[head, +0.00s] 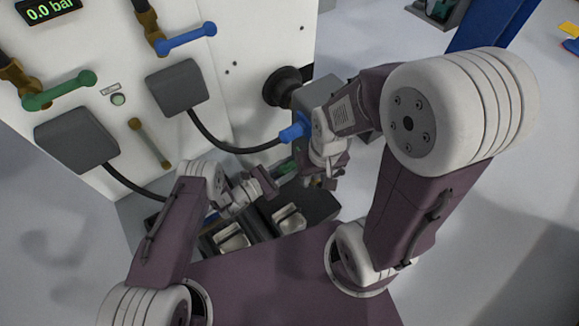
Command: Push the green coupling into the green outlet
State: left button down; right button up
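A small green piece (287,168) shows low on the grey block, between my two grippers. I cannot tell whether it is the green coupling or the green outlet. A dark hose (133,187) runs from the left grey box down behind my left arm, where its end is hidden. My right gripper (323,182) points down just right of the green piece; its fingers are small and partly covered by its wrist. My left gripper (262,186) is just left of the green piece; its grasp is unclear.
A blue coupling (294,132) on a dark hose sits at the grey block (318,92), close to my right wrist. The white panel carries a green lever (60,91), a blue lever (186,39) and grey boxes. Dark trays (290,219) with metal pieces lie below my grippers.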

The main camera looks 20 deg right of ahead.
pick_arm(q)
jog(key=shift+w+d+b, duration=0.2)
jog(key=shift+d+b, duration=0.25)
jog(key=shift+d, duration=0.1)
dwell(0.4)
jog(key=c, duration=0.8)
grip_release()
jog(key=v, duration=0.9)
jog(key=shift+p, duration=0.4)
